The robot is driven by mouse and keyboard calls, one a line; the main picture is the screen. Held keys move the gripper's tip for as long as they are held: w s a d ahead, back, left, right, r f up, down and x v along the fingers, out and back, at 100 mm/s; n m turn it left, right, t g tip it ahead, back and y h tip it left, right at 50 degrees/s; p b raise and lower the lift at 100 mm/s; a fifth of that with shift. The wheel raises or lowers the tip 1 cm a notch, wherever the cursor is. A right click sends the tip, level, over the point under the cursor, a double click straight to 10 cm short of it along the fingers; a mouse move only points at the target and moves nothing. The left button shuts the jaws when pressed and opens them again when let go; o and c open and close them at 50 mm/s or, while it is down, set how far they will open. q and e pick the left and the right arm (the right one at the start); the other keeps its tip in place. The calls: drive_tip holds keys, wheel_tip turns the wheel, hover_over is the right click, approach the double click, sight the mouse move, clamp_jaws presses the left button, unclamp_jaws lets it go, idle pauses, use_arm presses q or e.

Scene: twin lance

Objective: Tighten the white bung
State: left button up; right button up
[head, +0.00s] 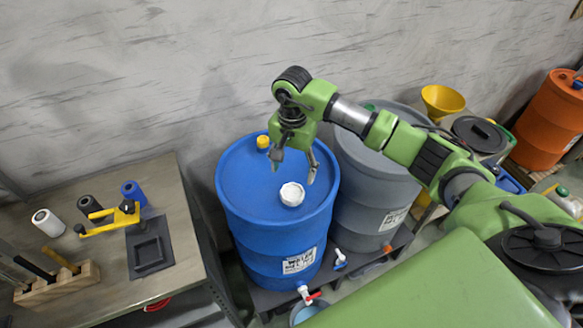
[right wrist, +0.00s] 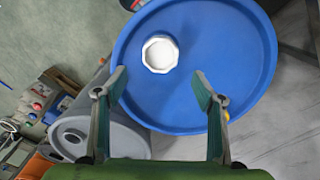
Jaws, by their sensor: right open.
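The white bung (head: 291,194) sits in the top of the blue drum (head: 245,190). In the right wrist view the bung (right wrist: 160,54) is a faceted white cap on the blue drum lid (right wrist: 220,50), ahead of my fingertips. My right gripper (head: 293,170) is open and empty, its fingers pointing down just above and behind the bung. The right wrist view shows its two fingers (right wrist: 159,84) spread apart, with the bung between their lines but not touched. How far the bung is screwed in cannot be told. My left gripper is out of view.
A yellow bung (head: 263,142) sits near the drum's back rim. A grey drum (head: 370,175) stands close on the right, under my right arm. A bench (head: 185,240) at left holds rollers, a yellow tool and a wooden block. The wall (head: 150,80) is behind.

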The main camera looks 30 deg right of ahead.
sight(292, 192)
wheel_tip(292, 192, down, 8)
drive_tip(key=b, duration=0.5)
drive_tip(key=shift+r, duration=0.1)
drive_tip(key=shift+f+b, duration=0.7)
drive_tip(key=shift+f, duration=0.05)
drive_tip(key=shift+r, duration=0.1)
drive_tip(key=c, duration=1.3)
drive_tip(key=m, duration=0.6)
drive_tip(key=shift+m, duration=0.3)
drive_tip(key=m, duration=0.6)
drive_tip(key=o, duration=1.2)
